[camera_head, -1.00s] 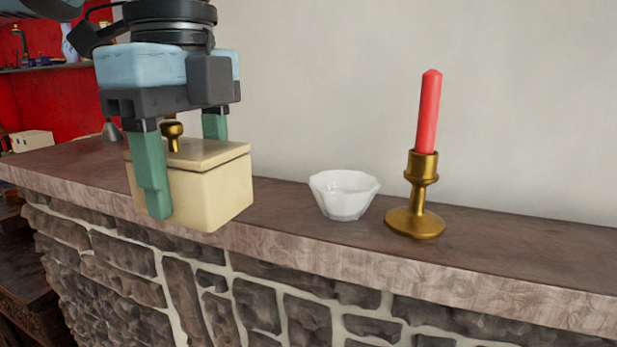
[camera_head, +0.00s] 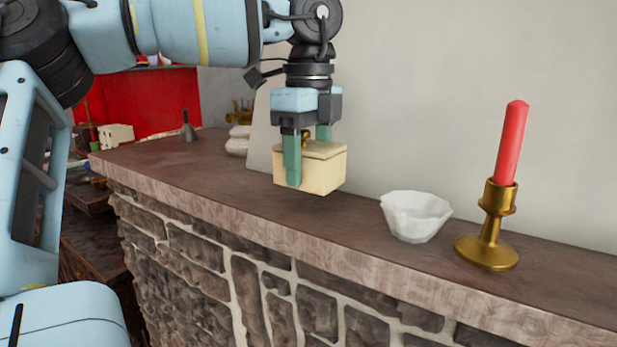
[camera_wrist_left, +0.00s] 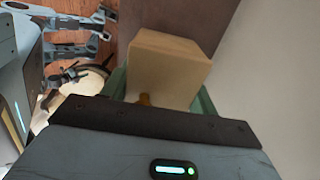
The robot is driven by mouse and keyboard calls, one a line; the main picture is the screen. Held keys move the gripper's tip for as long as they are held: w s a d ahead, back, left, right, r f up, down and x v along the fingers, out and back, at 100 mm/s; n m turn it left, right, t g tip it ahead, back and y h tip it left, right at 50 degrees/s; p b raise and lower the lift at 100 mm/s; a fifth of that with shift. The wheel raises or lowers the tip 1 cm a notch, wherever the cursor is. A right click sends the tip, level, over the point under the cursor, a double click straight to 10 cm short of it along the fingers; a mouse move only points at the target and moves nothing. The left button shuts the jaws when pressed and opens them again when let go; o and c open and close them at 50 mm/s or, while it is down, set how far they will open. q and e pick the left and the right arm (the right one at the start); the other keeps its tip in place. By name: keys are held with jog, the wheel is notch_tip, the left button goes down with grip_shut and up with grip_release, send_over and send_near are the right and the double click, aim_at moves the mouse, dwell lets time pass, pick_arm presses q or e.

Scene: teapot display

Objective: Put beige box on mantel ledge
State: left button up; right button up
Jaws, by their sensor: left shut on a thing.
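The beige box (camera_head: 318,170) has a lid with a brass knob. My left gripper (camera_head: 307,158) is shut on it, with green fingers on two of its sides. In the head view the box appears over the brown mantel ledge (camera_head: 215,178), between the ledge's left end and a white bowl. I cannot tell for sure whether its bottom touches the ledge. In the left wrist view the box (camera_wrist_left: 168,65) is upright between the fingers, with part of its knob showing. My right gripper cannot be made out in the head view.
The white bowl (camera_head: 415,214) stands right of the box, then a brass candlestick (camera_head: 488,240) with a red candle (camera_head: 511,143). A small grey bell-shaped thing (camera_head: 188,128) stands near the ledge's left end. Pale rounded things (camera_head: 237,142) and a wall lie behind. Stonework (camera_head: 235,280) is below.

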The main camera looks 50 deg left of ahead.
aim_at(310, 143)
pick_arm(q)
jog(key=shift+w+a, duration=0.2)
jog(key=shift+w+f, duration=0.1)
jog(key=shift+f, duration=1.65)
jog(key=shift+f, duration=0.1)
jog(key=shift+f, duration=0.1)
jog(key=o, duration=1)
jog(key=shift+o, duration=0.2)
notch_tip(310, 143, up, 12)
jog(key=shift+r+p, duration=0.2)
jog(key=shift+p, duration=0.3)
